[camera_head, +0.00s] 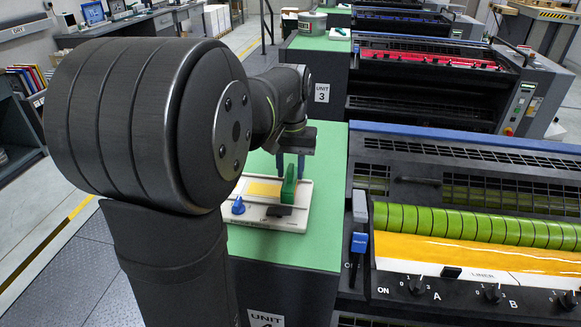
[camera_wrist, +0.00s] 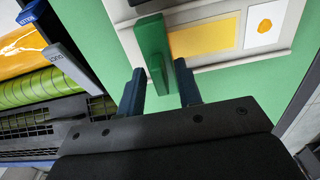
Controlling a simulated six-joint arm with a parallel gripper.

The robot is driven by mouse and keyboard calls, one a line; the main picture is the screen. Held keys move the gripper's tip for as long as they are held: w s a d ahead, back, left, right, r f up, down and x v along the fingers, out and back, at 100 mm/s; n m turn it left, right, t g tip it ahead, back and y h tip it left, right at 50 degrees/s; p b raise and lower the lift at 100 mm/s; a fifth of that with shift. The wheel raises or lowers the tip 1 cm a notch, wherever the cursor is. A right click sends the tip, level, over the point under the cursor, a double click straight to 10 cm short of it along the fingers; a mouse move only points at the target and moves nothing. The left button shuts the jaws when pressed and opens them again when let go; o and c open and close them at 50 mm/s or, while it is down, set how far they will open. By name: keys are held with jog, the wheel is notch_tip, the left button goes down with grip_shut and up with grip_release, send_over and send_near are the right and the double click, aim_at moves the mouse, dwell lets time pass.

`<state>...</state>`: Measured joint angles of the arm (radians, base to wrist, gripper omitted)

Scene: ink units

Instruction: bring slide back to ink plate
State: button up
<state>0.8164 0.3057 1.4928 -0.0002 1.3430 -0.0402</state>
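The slide appears to be the upright green block (camera_head: 289,186) on the cream ink plate (camera_head: 262,226). In the wrist view the green block (camera_wrist: 152,40) stands at the end of a yellow ink strip (camera_wrist: 204,37), and the plate's rim (camera_wrist: 125,37) shows beside it. My gripper (camera_head: 290,164) is above the block, pointing down. In the wrist view my gripper (camera_wrist: 160,88) has its two dark blue fingers apart, with the block's near end between them in the picture and gaps on both sides. I cannot tell whether the fingers are level with the block.
The plate lies on a green bench top (camera_head: 320,140). A blue knob (camera_head: 238,206) and a small black part (camera_head: 279,211) are on it. To the right is a press with green rollers (camera_head: 470,224) and a yellow ink tray (camera_head: 450,250). A blue-handled lever (camera_head: 358,243) stands at the press's left edge.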

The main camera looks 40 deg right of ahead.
grip_shut()
jog(key=w+a, duration=1.3)
jog(key=shift+a, duration=0.1)
jog(key=shift+o, duration=0.3)
grip_release()
jog(key=shift+o, duration=0.3)
jog(key=shift+r, duration=0.1)
notch_tip(320, 180, up, 17)
jog(key=shift+r, duration=0.15)
